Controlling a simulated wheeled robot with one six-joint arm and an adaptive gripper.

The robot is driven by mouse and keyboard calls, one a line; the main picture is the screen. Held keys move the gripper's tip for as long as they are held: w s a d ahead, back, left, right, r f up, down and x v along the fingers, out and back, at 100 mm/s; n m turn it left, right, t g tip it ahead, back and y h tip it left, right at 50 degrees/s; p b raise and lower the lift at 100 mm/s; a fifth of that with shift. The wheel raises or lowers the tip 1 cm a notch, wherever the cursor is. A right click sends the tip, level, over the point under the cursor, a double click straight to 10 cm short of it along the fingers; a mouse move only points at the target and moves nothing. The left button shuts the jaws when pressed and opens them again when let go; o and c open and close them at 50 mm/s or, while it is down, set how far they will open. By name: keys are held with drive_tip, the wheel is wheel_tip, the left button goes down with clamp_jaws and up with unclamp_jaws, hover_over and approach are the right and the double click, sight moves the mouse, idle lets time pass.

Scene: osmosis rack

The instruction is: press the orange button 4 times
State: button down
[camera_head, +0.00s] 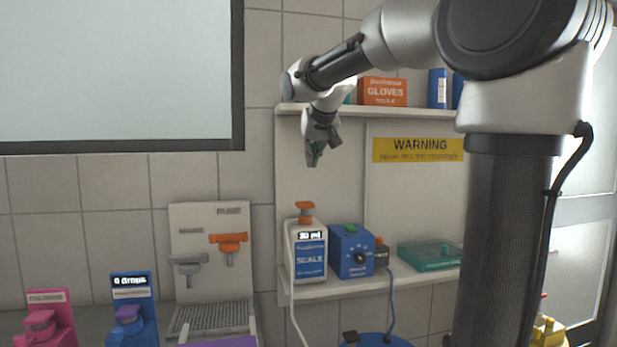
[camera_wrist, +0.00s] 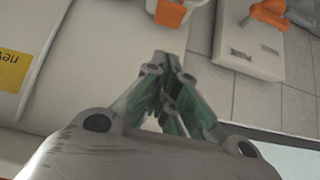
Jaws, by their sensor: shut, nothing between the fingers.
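A white device (camera_head: 309,262) with a blue "SCALE" label and a small display stands on the lower shelf, and an orange button-like top (camera_head: 305,207) sits on it. In the wrist view the orange top (camera_wrist: 167,13) shows at the upper edge, partly cut off. My gripper (camera_head: 313,160) hangs in the air above the orange top, tilted downward, clearly apart from it. Its green-padded fingers (camera_wrist: 167,62) are closed together with nothing between them.
A blue box (camera_head: 349,262) with a green top and a dial stands right of the white device. An orange lever (camera_head: 228,240) and a grey lever (camera_head: 187,263) are on the panel to the left. The upper shelf holds an orange gloves box (camera_head: 383,91).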

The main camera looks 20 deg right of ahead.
hover_over(306, 203)
wheel_tip(306, 203, down, 7)
drive_tip(key=shift+f, duration=0.15)
wheel_tip(306, 203, down, 3)
drive_tip(key=shift+f, duration=0.2)
drive_tip(key=shift+s+f, duration=0.1)
drive_tip(key=shift+f, duration=1.4)
